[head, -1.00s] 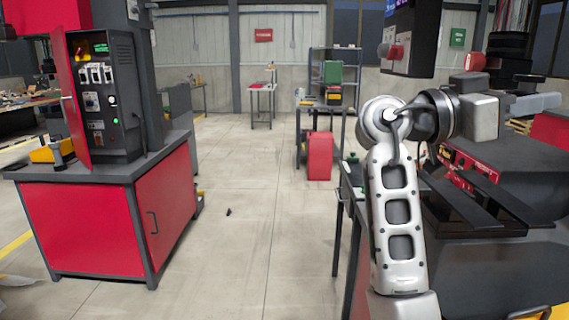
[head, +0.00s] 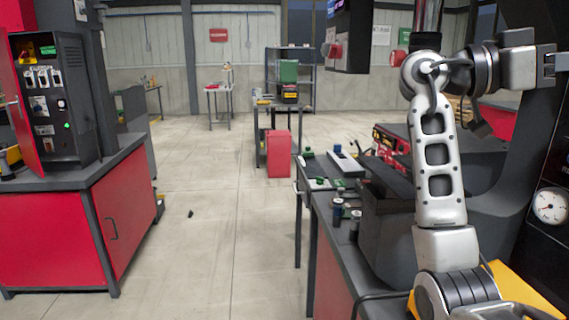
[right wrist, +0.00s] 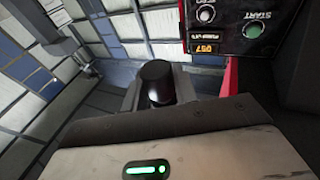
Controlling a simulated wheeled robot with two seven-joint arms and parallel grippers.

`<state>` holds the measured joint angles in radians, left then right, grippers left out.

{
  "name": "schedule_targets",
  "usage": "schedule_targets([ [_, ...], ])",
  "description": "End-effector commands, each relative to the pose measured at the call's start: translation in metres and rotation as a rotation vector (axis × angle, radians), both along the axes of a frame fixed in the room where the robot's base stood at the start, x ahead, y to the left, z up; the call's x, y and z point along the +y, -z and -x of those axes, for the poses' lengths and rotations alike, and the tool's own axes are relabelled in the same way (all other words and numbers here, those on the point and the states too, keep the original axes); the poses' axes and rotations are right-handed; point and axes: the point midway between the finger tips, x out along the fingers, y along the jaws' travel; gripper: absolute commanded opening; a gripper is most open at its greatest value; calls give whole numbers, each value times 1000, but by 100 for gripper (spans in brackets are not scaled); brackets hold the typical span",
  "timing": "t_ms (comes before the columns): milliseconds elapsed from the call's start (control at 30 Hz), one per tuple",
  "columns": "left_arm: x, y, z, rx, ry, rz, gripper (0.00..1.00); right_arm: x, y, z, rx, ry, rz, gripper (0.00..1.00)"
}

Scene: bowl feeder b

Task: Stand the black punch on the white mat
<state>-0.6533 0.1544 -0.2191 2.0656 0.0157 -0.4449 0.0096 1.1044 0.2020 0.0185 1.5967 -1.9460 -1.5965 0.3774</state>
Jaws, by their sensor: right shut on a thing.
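In the right wrist view my right gripper (right wrist: 157,90) is shut on a black, round-topped cylinder, which looks like the black punch (right wrist: 157,74). Its lower part is hidden behind the gripper body. In the head view my right arm is folded at the right, and its gripper and the punch cannot be made out. I cannot pick out the white mat for sure in either view. My left gripper is in neither view.
A dark workbench (head: 318,205) stands right of centre, with dark cylinders (head: 337,211), a pale-topped tray (head: 346,163) and small green pieces. A red cabinet (head: 60,235) stands left. A red bin (head: 279,154) is farther back.

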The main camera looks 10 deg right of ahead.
Motion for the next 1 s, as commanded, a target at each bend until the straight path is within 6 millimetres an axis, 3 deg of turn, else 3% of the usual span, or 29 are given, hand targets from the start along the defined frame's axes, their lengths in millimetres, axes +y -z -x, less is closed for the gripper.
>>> schedule_targets([
  [100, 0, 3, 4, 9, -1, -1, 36, -12, -13, 17, -4, 75, 3, 0],
  [467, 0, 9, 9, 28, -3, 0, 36, -31, -38, 52, -2, 221, 3, 0],
  [767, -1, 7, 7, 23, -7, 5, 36, -13, -17, 15, 3, 46, -1, 0],
  [1000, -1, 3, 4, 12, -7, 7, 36, 9, 17, -25, 2, -203, -3, 0],
])
